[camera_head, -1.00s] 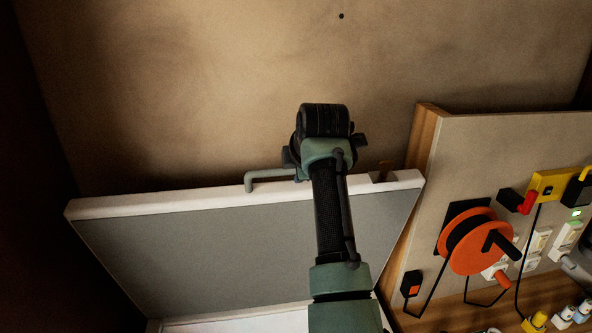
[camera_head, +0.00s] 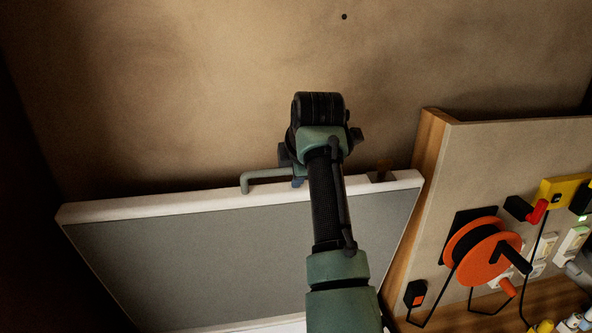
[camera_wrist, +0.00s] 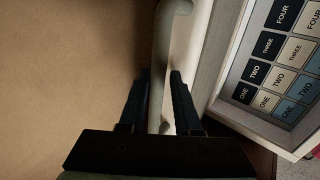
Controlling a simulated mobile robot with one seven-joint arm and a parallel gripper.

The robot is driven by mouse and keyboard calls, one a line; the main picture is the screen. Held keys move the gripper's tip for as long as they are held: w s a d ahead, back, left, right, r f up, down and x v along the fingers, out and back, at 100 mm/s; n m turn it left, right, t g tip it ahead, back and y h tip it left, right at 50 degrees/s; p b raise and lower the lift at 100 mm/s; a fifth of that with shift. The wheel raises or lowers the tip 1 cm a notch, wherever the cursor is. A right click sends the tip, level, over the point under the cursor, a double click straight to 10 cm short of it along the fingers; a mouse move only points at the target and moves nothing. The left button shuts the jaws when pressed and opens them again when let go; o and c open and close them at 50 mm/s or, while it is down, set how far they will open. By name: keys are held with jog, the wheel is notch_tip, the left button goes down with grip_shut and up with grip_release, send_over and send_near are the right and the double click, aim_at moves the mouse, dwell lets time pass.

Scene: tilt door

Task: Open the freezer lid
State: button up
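The freezer lid (camera_head: 230,260) is a wide grey panel with a pale rim, tilted in the lower half of the head view. A grey-green bar handle (camera_head: 262,174) stands at its upper edge. My gripper reaches this handle from above, and my wrist hides much of the grip in the head view. In the wrist view my gripper (camera_wrist: 160,85) has one dark finger on each side of the handle bar (camera_wrist: 168,35). The fingertips sit close against the bar. The handle's right end is mostly hidden behind my arm.
A board (camera_head: 520,160) with a wooden side stands right of the lid, carrying an orange cable reel (camera_head: 474,250), a yellow box and sockets. A panel of number-word labels (camera_wrist: 285,60) shows in the wrist view. A plain brown surface (camera_head: 200,80) lies beyond the lid.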

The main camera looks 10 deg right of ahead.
jog(key=shift+o, duration=0.9)
jog(key=shift+r, duration=0.1)
jog(key=b+v, duration=0.6)
jog(key=v, duration=0.7)
